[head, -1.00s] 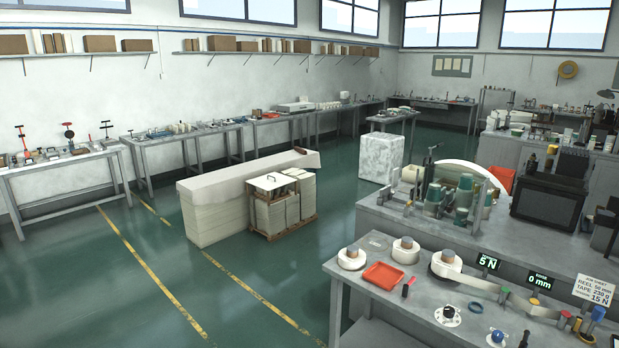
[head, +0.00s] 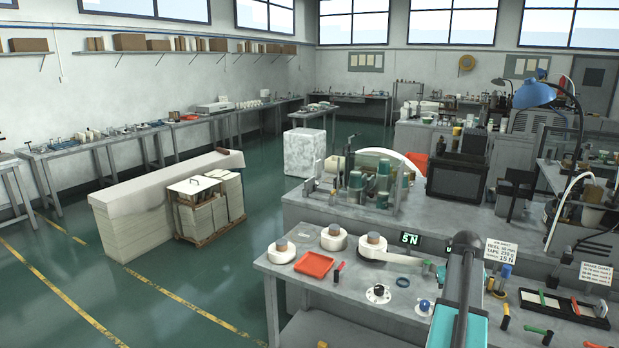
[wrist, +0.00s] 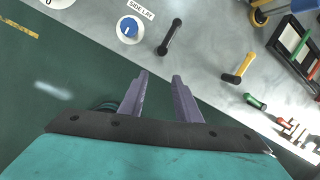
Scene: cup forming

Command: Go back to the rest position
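My gripper (wrist: 160,98) shows in the wrist view with its two grey fingers apart and nothing between them. It is above the edge of the grey bench (wrist: 205,60), partly over the green floor. In the head view my arm rises at the lower right in front of the bench, and the gripper itself cannot be made out there. A blue knob on a white disc (wrist: 128,29), marked SIDE LAY, and a black-handled lever (wrist: 170,37) lie ahead of the fingers, apart from them.
The bench (head: 345,290) holds white tape reels (head: 334,238), a red tray (head: 314,264) and a sign reading 15 N (head: 502,252). A yellow-handled tool (wrist: 238,68) and a green-handled one (wrist: 256,102) lie on the right. The green floor (head: 190,275) at left is open.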

